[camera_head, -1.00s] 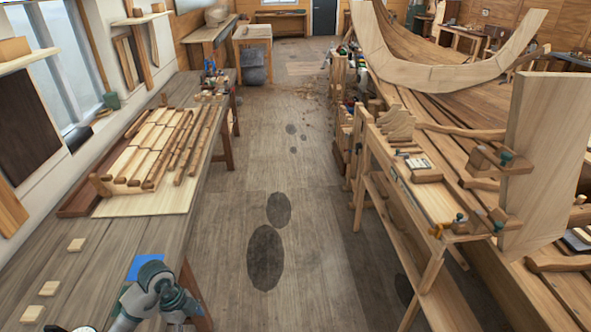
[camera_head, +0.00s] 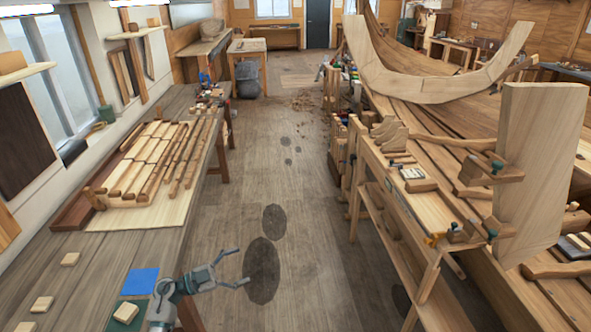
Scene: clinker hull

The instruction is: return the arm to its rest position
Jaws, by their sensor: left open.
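My left arm comes in at the bottom of the head view, beside the near edge of the left bench. Its gripper (camera_head: 243,268) points right, over the floor of the aisle. Its two fingers are spread apart, with nothing between them. My right gripper is not in view.
On the left bench (camera_head: 90,262) lie a blue square (camera_head: 140,282), a small wood block (camera_head: 126,312) on a dark green square, other loose blocks and a rack of wood strips (camera_head: 155,160). A clinker hull (camera_head: 440,90) and a workbench stand right.

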